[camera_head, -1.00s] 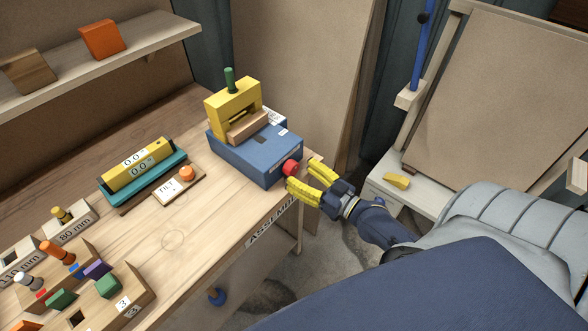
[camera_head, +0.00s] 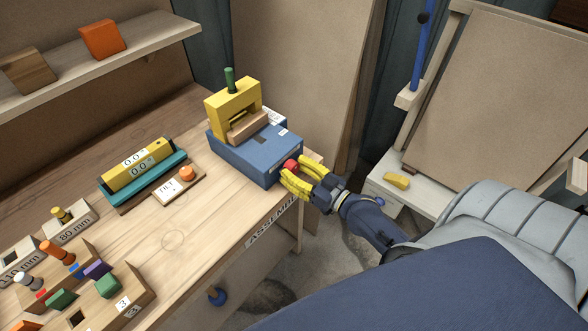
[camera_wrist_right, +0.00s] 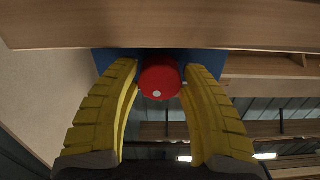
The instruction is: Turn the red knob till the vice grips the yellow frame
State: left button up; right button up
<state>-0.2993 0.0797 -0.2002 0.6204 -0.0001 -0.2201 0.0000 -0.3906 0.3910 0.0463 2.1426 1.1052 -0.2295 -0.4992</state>
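The yellow frame (camera_head: 222,102) with a green peg on top stands upright on the blue vice (camera_head: 245,158), with a wooden jaw block (camera_head: 248,127) against its front. Whether the jaws touch the frame all along cannot be told. The red knob (camera_head: 291,165) sits on the vice's right end. My right gripper (camera_head: 292,174) has its yellow fingers on either side of the knob. In the right wrist view the red knob (camera_wrist_right: 160,76) lies between the fingertips, with a narrow gap at each side, so the gripper looks open around it. My left gripper is not in view.
A teal stand with a yellow level (camera_head: 138,165) and a TILT block (camera_head: 180,185) lie left of the vice. Several blocks with coloured pegs stand at the near left. The bench edge (camera_head: 262,238) runs just below the knob. Bare wood lies in front of the vice.

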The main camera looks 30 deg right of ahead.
jog(key=c, duration=0.7)
jog(key=shift+c, duration=0.2)
jog(key=shift+m, duration=0.3)
jog(key=o, duration=1.3)
jog(key=shift+s, duration=0.1)
jog(key=shift+v, duration=5.9)
